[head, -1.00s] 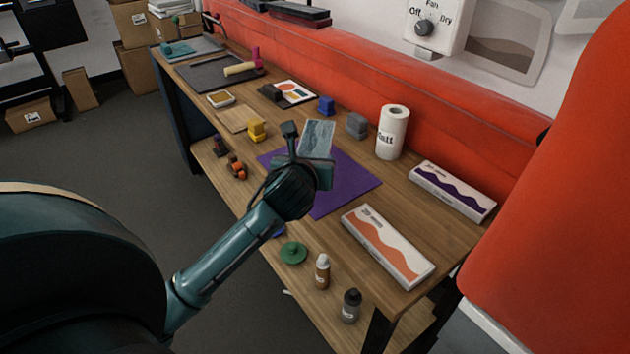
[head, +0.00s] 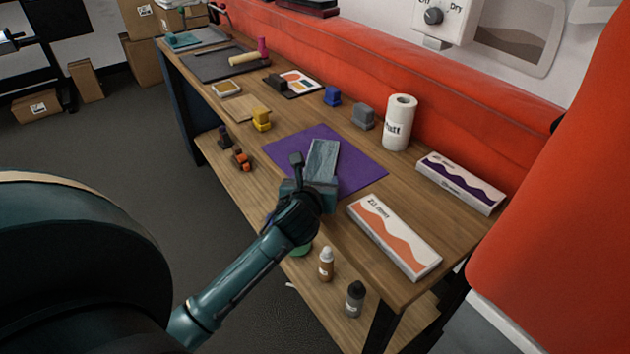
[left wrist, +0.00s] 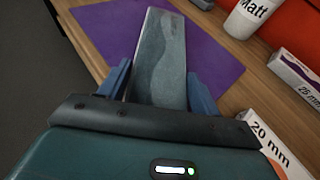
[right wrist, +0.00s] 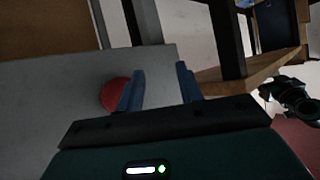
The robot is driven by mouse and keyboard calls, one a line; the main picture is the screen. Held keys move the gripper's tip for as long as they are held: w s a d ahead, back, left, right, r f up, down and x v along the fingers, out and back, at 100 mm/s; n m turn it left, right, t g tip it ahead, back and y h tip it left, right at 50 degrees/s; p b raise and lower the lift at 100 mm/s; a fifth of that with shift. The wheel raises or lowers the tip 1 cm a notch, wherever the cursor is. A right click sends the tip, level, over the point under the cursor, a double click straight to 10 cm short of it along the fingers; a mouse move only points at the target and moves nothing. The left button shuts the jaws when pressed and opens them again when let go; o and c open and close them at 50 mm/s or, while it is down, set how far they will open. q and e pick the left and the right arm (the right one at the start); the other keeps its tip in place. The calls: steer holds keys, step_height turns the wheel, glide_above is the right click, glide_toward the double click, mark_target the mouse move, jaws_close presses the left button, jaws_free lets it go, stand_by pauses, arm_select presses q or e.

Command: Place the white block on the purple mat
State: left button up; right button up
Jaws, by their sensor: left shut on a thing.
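My left gripper (head: 311,186) is shut on a long flat block (head: 322,160) with a wavy pattern; it looks grey-blue here rather than clear white. In the left wrist view the block (left wrist: 160,50) lies between the two fingers (left wrist: 158,75) and points away from me. The block shows in front of the purple mat (head: 362,172), over its near part; I cannot tell whether it touches. The mat (left wrist: 217,62) looks bare around it. My right gripper (right wrist: 160,88) is open and empty, away from the mat.
A box with an orange wave (head: 395,238) lies right of the mat, and one with a purple wave (head: 460,183) behind it. A paper roll (head: 399,122) and a grey block (head: 363,116) stand behind the mat. Bottles (head: 326,264) stand on the lower shelf. A red round thing (right wrist: 114,93) is near my right gripper.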

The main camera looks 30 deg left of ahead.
arm_select(q)
steer(key=o, duration=1)
arm_select(e)
steer(key=shift+d+f, duration=0.1)
steer(key=shift+f, duration=0.1)
arm_select(q)
steer(key=shift+o, duration=0.2)
steer(key=shift+r, duration=0.15)
steer(key=p+v, duration=0.1)
steer(key=v, duration=1.1)
arm_select(e)
steer(key=shift+s+d+r, duration=0.1)
steer(key=shift+d+r, duration=0.05)
